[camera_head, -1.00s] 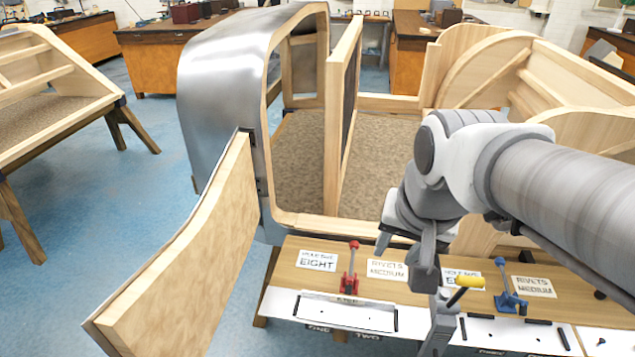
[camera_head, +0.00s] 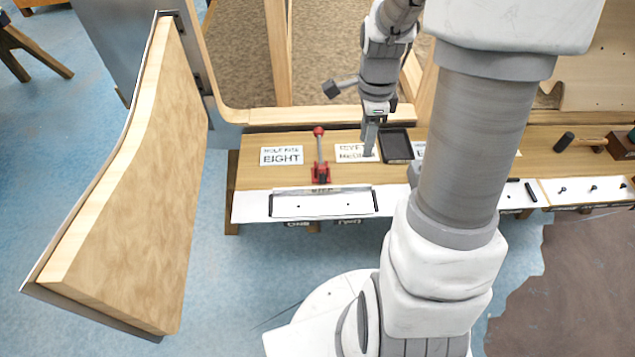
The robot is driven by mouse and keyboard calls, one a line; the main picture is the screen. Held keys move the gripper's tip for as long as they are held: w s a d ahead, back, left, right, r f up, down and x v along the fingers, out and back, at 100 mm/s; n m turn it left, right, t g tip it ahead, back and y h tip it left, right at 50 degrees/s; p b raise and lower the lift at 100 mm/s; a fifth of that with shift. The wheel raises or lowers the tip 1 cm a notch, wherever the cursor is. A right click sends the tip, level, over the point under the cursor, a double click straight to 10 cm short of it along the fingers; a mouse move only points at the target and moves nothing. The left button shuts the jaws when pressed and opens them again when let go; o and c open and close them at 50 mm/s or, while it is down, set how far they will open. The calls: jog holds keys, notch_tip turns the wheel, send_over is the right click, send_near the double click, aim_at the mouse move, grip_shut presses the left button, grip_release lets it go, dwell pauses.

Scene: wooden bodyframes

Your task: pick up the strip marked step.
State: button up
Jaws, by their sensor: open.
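A thin pale strip (camera_head: 323,203) lies along the front of the workbench, between black holders at its ends. Small lettering at its top edge seems to read STEP, though it is too small to be sure. My gripper (camera_head: 369,150) hangs above the bench, to the right of and behind the strip, over the "rivets medium" card. Its fingers point down and it is empty. It is apart from the strip. The gap between the fingers is hard to see from here.
A red clamp (camera_head: 320,165) stands just behind the strip. A wooden door (camera_head: 130,190) swings out at left. My arm hides the bench's middle right.

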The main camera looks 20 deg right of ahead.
notch_tip(320, 180, down, 9)
jog(key=shift+b, duration=0.85)
jog(key=shift+s+a+f+b, duration=0.1)
jog(key=shift+s+f+b, duration=0.2)
jog(key=shift+f, duration=1.05)
jog(key=shift+s+a+f+b, duration=0.1)
jog(key=shift+f+b, duration=0.25)
jog(key=shift+f, duration=0.95)
jog(key=shift+c, duration=0.3)
grip_shut()
jog(key=shift+r, duration=0.1)
